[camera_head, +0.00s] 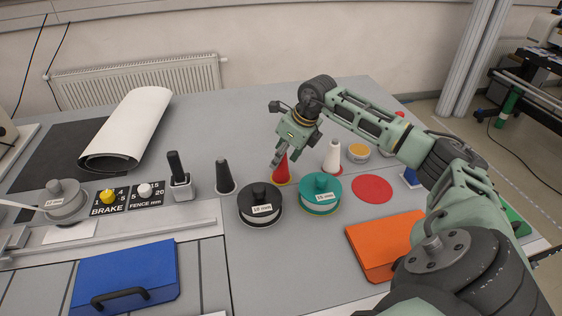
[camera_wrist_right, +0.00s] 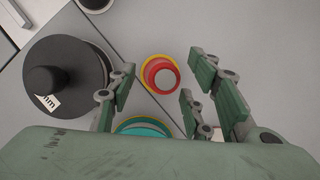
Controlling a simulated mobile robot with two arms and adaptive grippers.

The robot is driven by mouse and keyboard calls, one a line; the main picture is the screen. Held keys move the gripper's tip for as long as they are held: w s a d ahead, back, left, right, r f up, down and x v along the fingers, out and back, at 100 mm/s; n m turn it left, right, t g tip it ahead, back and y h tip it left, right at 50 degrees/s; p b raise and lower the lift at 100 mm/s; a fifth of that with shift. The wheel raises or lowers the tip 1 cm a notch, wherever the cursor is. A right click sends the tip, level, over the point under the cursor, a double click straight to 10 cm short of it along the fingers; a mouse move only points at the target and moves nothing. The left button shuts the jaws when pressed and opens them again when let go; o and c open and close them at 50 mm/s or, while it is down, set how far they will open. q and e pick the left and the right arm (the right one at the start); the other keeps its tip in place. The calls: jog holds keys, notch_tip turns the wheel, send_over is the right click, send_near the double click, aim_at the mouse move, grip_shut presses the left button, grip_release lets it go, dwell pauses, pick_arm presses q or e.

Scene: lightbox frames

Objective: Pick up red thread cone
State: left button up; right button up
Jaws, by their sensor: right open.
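The red thread cone (camera_head: 281,171) stands upright on the grey table, on a yellow ring, behind the black and teal round reels. My right gripper (camera_head: 277,160) is over the cone in the head view and partly covers its top. In the right wrist view the red cone (camera_wrist_right: 161,75) shows from above, just ahead of the space between the fingers of the open right gripper (camera_wrist_right: 157,84). Nothing is held in it. My left gripper does not show.
A black reel (camera_head: 260,212) and a teal reel (camera_head: 320,203) stand close in front of the cone. A black cone (camera_head: 224,177) stands left and a white cone (camera_head: 332,158) right. A blue case (camera_head: 126,272) and an orange case (camera_head: 385,243) lie nearer.

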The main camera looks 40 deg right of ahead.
jog(key=shift+f, duration=0.2)
grip_shut()
dwell(0.3)
jog(key=shift+r, duration=0.15)
